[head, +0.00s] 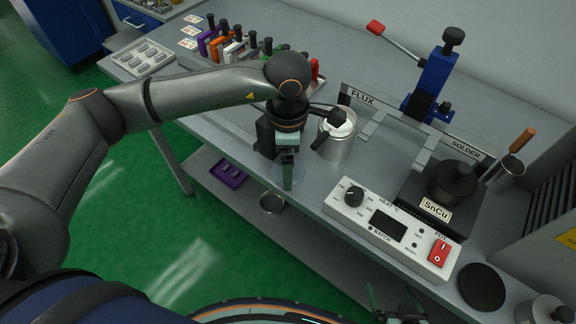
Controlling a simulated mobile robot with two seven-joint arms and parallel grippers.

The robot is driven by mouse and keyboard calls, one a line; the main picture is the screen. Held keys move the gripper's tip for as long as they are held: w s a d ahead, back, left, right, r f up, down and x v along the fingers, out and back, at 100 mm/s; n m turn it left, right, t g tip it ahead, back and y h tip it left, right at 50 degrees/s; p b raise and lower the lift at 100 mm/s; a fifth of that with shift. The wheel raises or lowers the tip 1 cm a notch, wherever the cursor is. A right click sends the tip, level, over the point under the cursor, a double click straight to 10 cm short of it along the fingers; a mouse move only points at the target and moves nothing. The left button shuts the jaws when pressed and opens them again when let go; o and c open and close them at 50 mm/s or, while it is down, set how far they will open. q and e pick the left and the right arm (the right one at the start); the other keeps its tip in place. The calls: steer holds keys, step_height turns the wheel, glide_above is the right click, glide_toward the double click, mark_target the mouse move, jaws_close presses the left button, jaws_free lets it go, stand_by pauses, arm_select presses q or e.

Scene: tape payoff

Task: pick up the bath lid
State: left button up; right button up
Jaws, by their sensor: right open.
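The bath lid (453,184) is dark and round with a black knob on top. It sits on the dark solder bath (415,199) labelled SnCu, at the right of the bench. My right gripper (398,297) is at the bottom edge, open and empty, its fingers apart and partly cut off by the frame. It is in front of the bench, lower left of the lid. My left gripper (287,172) points down near the bench's front edge, left of the lid and well apart from it. Its fingers are seen edge-on, so their opening is hidden.
A white control box (390,229) stands in front of the bath. A metal pot (337,148) is beside my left gripper. A flat black disc (482,287) lies at the right front. A cup with a wooden-handled tool (505,173) stands right of the bath. A blue clamp stand (432,85) rises behind.

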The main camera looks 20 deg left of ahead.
arm_select(q)
steer(key=shift+f, duration=0.45)
steer(key=shift+c, duration=0.2)
steer(key=c, duration=1)
steer(key=shift+r, duration=0.15)
